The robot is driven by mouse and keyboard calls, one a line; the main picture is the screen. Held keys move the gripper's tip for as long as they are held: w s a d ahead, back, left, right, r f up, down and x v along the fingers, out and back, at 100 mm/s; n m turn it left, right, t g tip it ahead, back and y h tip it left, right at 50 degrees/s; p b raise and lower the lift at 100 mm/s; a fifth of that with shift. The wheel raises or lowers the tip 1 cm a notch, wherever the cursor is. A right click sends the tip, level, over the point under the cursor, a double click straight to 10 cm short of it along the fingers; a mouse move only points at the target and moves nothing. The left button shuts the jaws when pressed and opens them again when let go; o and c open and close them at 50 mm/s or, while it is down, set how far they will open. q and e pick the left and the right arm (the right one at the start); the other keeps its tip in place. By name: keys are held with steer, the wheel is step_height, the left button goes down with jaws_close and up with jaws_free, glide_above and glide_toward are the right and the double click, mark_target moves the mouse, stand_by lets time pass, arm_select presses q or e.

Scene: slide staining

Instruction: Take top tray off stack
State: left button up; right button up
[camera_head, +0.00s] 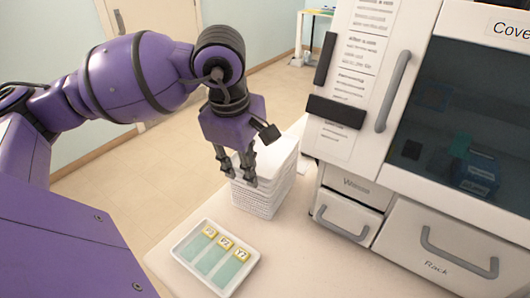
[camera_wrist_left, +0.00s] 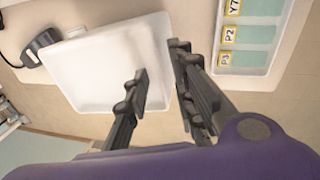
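A stack of white trays (camera_head: 268,190) stands on the counter, with its top tray (camera_head: 275,153) partly behind my gripper. The top tray also shows from above in the left wrist view (camera_wrist_left: 105,55) and looks empty. My left gripper (camera_head: 240,178) is at the stack's near left side, pointing down. In the left wrist view its fingers (camera_wrist_left: 160,62) are apart, one over the tray and one just outside its edge. I cannot tell whether either finger touches the tray. My right gripper is not in view.
A separate white tray (camera_head: 181,247) with three labelled teal slides lies on the counter in front of the stack. A white machine with a dark window (camera_head: 450,120), handles and drawers (camera_head: 345,218) stands to the right of the stack. Bare counter (camera_head: 310,265) lies at front right.

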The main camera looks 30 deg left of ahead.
arm_select(q)
jaws_close()
steer(key=shift+r, duration=0.1)
